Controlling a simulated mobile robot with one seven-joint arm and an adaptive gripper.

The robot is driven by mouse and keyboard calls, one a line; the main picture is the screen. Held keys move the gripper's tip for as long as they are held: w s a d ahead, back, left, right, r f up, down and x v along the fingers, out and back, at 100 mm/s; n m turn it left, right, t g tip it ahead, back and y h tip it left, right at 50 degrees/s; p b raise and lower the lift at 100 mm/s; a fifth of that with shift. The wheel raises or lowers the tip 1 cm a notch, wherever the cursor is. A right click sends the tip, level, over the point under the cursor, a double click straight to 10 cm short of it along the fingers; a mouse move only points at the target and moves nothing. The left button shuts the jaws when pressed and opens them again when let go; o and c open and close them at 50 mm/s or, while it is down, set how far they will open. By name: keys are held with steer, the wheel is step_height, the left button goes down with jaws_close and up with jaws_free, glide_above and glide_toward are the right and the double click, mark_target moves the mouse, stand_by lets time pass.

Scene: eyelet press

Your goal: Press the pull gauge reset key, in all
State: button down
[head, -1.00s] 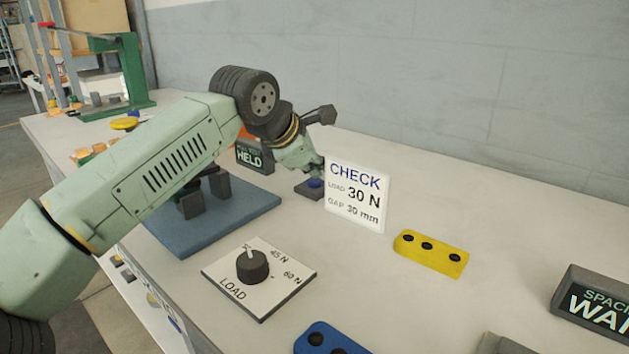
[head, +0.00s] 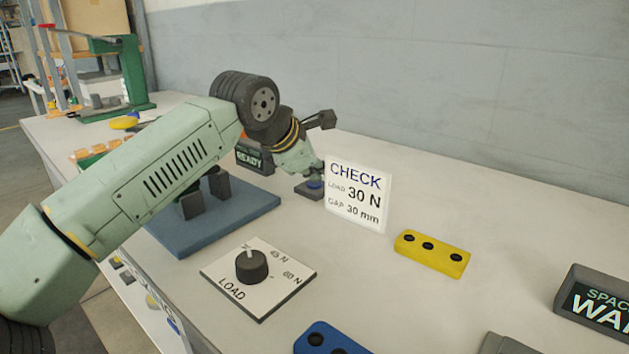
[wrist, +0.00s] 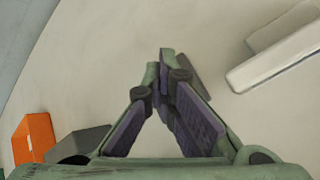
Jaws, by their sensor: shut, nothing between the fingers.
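The reset key is a blue cap (head: 315,184) on a small dark base (head: 307,191), left of the CHECK card. My gripper (head: 318,176) is shut and empty, pointing down at the blue cap. Its tips are at or just above the cap; I cannot tell whether they touch. In the wrist view my shut fingers (wrist: 165,55) hide the cap, and part of the dark base (wrist: 188,78) shows beside them. The pull gauge display (head: 252,159), partly behind my arm, reads READY. Its dark housing (wrist: 82,143) also shows in the wrist view.
The white CHECK card (head: 357,197) stands close right of the key, reading 30 N and 30 mm. A LOAD dial (head: 252,267), a yellow block (head: 432,253), a blue block (head: 328,341) and a spacing display (head: 597,306) lie nearer. The table behind the card is clear.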

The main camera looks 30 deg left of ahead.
mark_target(317, 184)
steer(key=shift+r, duration=0.1)
steer(key=shift+r+p, duration=0.55)
steer(key=shift+r, duration=0.25)
step_height(317, 184, up, 5)
steer(key=p, duration=0.3)
stand_by(0.8)
